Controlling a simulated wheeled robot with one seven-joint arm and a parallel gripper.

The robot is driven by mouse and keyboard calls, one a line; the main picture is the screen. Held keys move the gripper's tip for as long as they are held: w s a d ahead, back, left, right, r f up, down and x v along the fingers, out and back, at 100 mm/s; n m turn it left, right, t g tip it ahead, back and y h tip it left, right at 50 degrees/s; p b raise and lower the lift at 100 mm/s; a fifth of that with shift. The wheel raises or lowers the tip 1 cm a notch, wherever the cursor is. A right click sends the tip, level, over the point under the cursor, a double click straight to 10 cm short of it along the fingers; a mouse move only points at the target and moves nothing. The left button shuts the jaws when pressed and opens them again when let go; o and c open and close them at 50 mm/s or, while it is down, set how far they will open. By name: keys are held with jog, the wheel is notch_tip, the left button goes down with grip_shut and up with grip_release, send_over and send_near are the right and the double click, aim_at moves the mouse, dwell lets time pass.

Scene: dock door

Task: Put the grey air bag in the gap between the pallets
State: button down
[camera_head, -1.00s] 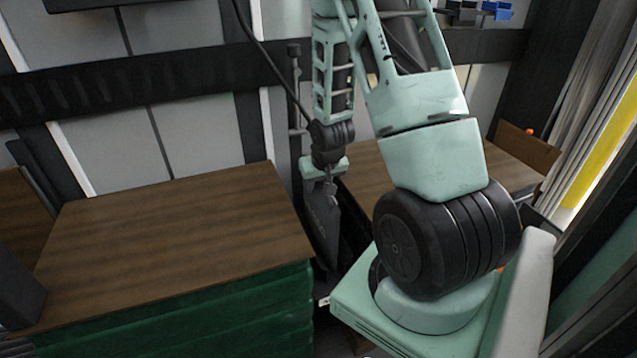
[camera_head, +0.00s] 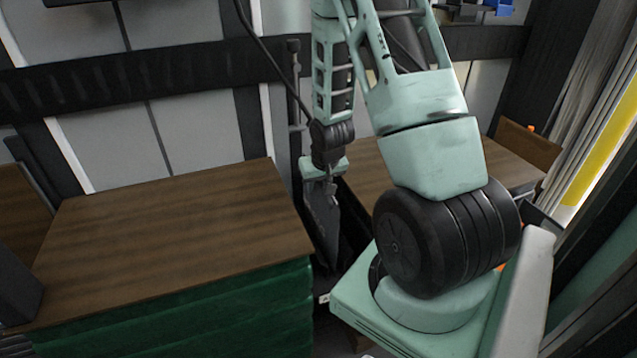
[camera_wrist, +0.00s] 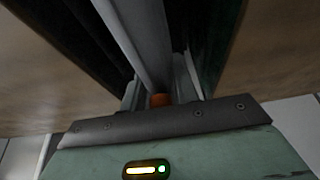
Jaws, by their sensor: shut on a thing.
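The grey air bag (camera_head: 322,222) hangs upright below my gripper (camera_head: 324,183) in the head view. It is a flat dark grey sheet in the dark gap between the left pallet load (camera_head: 170,235) and the right pallet load (camera_head: 385,178). My gripper is shut on its top edge. In the wrist view the bag (camera_wrist: 142,38) runs up from between the fingers (camera_wrist: 160,95), with an orange part (camera_wrist: 160,99) at the grip. The loads stand on both sides of it there.
The left load has a brown wooden top and green sides. A dark vertical post (camera_head: 296,85) and a grey panelled wall (camera_head: 195,130) with a black rail (camera_head: 150,75) stand behind the gap. My arm hides part of the right load.

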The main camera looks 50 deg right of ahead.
jog(key=c, duration=1)
grip_release()
jog(key=shift+o, duration=0.2)
jog(key=p+v, duration=0.3)
jog(key=v, duration=1.4)
jog(key=shift+r, duration=0.2)
jog(key=shift+s, duration=0.1)
jog(key=w+a+r+n+y+p, duration=0.1)
jog(key=a+r+n, duration=0.1)
jog(key=a, duration=0.5)
jog(key=w+a+r+n+y+p, duration=0.1)
jog(key=w+a+r+n+p, duration=0.1)
jog(key=a, duration=0.4)
jog(key=s+a+r+n+g+p, duration=0.1)
jog(key=s+a+r+n, duration=0.1)
jog(key=s+a, duration=0.3)
jog(key=s+a+r+n+g+p, duration=0.1)
jog(key=s+a+r+n+p, duration=0.1)
jog(key=a, duration=0.9)
jog(key=s+a+r+n+g+y+p, duration=0.1)
jog(key=s+a+r+n, duration=0.3)
jog(key=s+a+n, duration=0.2)
jog(key=s+a, duration=0.2)
jog(key=shift+a+g, duration=0.25)
jog(key=shift+g, duration=0.15)
